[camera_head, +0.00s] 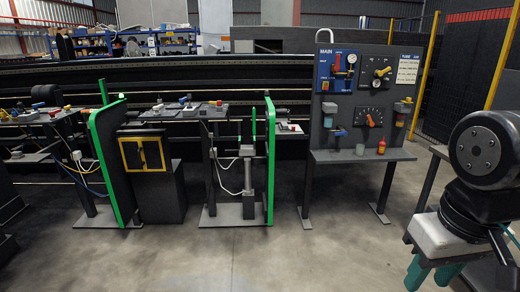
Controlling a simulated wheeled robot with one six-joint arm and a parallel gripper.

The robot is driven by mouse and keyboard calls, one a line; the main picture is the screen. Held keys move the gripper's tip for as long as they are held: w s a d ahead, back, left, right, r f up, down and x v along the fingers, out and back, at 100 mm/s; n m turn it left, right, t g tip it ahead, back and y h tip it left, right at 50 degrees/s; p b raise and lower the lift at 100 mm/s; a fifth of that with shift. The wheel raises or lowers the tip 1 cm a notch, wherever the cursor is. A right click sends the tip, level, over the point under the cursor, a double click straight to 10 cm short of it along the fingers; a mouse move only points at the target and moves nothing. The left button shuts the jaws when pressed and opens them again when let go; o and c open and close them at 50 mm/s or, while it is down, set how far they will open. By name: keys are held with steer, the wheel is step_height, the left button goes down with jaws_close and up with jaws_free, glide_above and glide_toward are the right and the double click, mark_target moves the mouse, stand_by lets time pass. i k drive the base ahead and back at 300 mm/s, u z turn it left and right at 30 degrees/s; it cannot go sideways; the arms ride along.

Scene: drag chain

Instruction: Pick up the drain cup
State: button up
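A small red cup (381,147) with a lighter top stands on the right side of the shelf below the upright panel; it looks like the drain cup. My gripper (433,274) is at the lower right, a pale body with two teal fingers pointing down. The fingers are apart, with nothing visible between them. Their tips are near the bottom edge of the picture. My gripper is nearer to the camera than the cup, to its right and well apart from it.
The dark panel (345,120) carries gauges, valves and two small bowls. Green-edged machine stations (110,165) stand to the left. The floor (290,255) in front is clear.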

mark_target(360, 150)
steer(key=u, duration=0.3)
steer(key=i, duration=1.95)
steer(key=z, duration=0.35)
steer(key=i, duration=1)
steer(key=z, duration=1.5)
steer(key=i, duration=0.85)
steer(key=z, duration=0.75)
